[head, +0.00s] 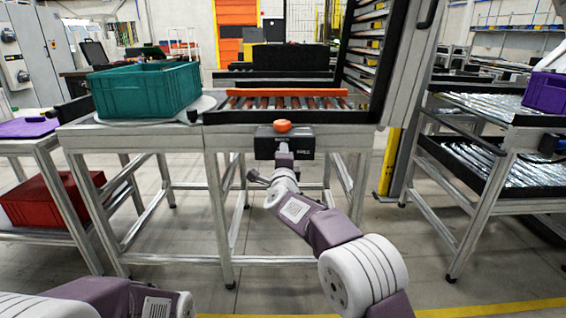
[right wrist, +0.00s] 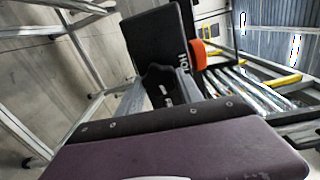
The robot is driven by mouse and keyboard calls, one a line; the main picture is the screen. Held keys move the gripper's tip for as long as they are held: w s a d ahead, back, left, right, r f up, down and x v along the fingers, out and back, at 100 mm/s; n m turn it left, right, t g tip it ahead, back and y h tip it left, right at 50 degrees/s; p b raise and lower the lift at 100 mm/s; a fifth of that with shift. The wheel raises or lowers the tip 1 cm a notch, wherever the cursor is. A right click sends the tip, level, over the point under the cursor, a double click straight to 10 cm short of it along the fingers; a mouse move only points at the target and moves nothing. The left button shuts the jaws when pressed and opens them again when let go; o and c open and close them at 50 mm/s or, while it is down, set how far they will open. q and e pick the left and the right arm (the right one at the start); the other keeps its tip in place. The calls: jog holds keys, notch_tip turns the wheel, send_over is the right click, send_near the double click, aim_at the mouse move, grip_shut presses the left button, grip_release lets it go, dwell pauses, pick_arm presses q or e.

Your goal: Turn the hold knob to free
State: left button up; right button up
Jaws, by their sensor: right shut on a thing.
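The black control box (head: 299,138) hangs at the front edge of the roller table, with pale lettering on both sides of its face. An orange cap (head: 283,126) sits at its top. My right gripper (head: 284,152) is at the front of the box, shut on the hold knob, which the gripper mostly hides. In the right wrist view the dark knob (right wrist: 159,84) sits between the grey fingers, and the box (right wrist: 153,43) shows part of the word HOLD. The knob's pointing direction cannot be told. My left gripper is out of view; only part of that arm shows.
A teal crate (head: 146,89) stands on the table left of the rollers. An orange bar (head: 286,92) lies across the rollers (head: 300,103). A red crate (head: 50,198) is low at left, a purple crate (head: 546,92) at right. The floor before the table is free.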

jog(key=shift+f+m+b, duration=0.15)
jog(key=shift+m+b, duration=0.25)
jog(key=shift+m, duration=0.4)
jog(key=o, duration=1.4)
jog(key=s, duration=0.9)
